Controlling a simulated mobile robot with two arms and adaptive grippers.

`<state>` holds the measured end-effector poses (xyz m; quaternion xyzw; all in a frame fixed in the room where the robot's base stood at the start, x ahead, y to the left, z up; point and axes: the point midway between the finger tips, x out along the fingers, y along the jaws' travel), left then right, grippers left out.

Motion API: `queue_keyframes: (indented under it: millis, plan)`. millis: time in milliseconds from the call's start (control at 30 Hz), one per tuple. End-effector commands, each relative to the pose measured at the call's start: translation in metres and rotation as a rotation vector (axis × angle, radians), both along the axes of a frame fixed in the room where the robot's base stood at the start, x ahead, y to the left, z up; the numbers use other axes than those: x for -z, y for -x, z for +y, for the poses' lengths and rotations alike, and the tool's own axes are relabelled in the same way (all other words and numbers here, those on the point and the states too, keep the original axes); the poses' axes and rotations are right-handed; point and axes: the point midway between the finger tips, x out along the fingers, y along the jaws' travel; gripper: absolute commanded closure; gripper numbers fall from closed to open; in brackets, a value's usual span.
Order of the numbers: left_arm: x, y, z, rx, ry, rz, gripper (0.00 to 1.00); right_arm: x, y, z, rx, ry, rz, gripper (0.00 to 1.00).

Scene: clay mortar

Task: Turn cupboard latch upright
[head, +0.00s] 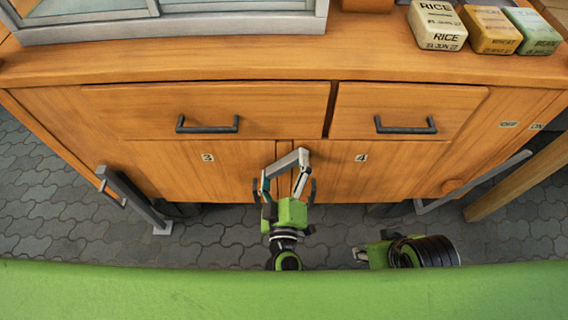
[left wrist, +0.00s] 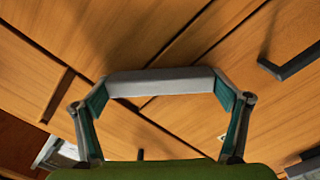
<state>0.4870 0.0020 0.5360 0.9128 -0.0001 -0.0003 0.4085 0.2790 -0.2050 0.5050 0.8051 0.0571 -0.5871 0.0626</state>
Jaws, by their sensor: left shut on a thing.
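The cupboard latch (head: 287,164) is a grey bar across the seam between the doors marked 3 and 4. It is tilted in the head view, its right end higher than its left. My left gripper (head: 285,176) is shut on the latch from in front, with its fingers spread wide at the two ends. In the left wrist view the latch (left wrist: 160,82) spans between the teal fingertips. My right gripper (head: 360,254) is low, right of the left one, away from the cupboard; its fingers are too small to read.
Drawer handles (head: 207,129) (head: 406,129) stick out above the doors. A grey bar (head: 130,196) stands out at the left, and a grey lever (head: 475,184) at the right near the OFF and ON labels. Labelled blocks (head: 437,25) sit on the top. Paved floor lies below.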

Motion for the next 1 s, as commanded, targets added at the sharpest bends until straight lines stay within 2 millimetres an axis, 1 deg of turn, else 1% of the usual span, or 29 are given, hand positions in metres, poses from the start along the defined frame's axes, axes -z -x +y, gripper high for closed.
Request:
queue_keyframes:
  millis: [300, 600, 867, 1000]
  plan:
    - [0.002, 0.0, 0.0, -0.001, 0.301, 0.001, 0.31, 0.004, 0.0, 0.0, 0.0, 0.0, 0.0, 0.6]
    - [0.003, 0.0, 0.001, -0.001, 0.546, 0.001, 0.31, 0.009, 0.0, 0.0, 0.0, 0.0, -0.001, 0.6]
    - [0.003, 0.0, 0.001, -0.001, 0.681, 0.001, 0.31, 0.013, 0.0, 0.0, 0.0, 0.0, -0.002, 0.6]
    - [0.003, 0.0, 0.001, -0.001, 0.72, 0.001, 0.31, 0.011, -0.008, 0.002, -0.002, -0.006, -0.032, 0.6]
